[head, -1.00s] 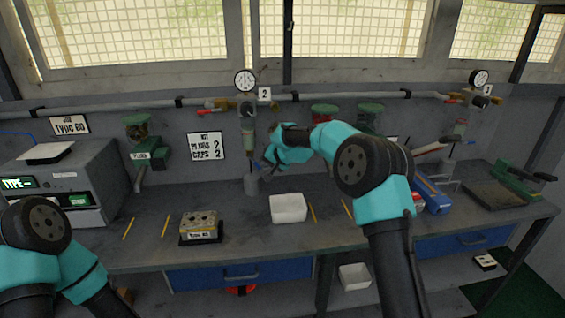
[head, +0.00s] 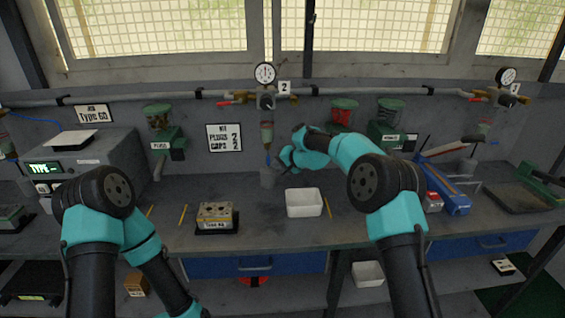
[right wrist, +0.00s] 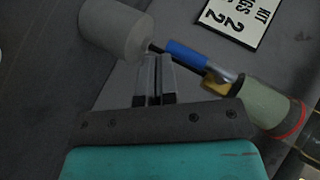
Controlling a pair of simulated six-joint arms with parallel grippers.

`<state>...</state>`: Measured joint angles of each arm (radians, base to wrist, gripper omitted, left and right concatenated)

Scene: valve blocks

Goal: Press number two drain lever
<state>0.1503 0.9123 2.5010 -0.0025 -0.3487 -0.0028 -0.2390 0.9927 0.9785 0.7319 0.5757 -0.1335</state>
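The number 2 station has a round gauge (head: 265,73) and a "2" sign (head: 284,87) on the wall pipe. Below it hangs a pale bowl (head: 267,133), which also shows in the right wrist view (right wrist: 258,103). The blue drain lever (right wrist: 195,58) sits beside the dark drain tube, above a grey cup (right wrist: 117,35). My right gripper (head: 281,164) is close to the lever, just right of the drain in the head view. In the right wrist view its fingers (right wrist: 155,60) look shut and empty, left of the lever; contact is unclear. My left gripper is out of view.
A white bin (head: 304,203) and a valve block (head: 216,214) stand on the bench. A type tester (head: 85,160) stands at the left. The bench between the block and bin is clear.

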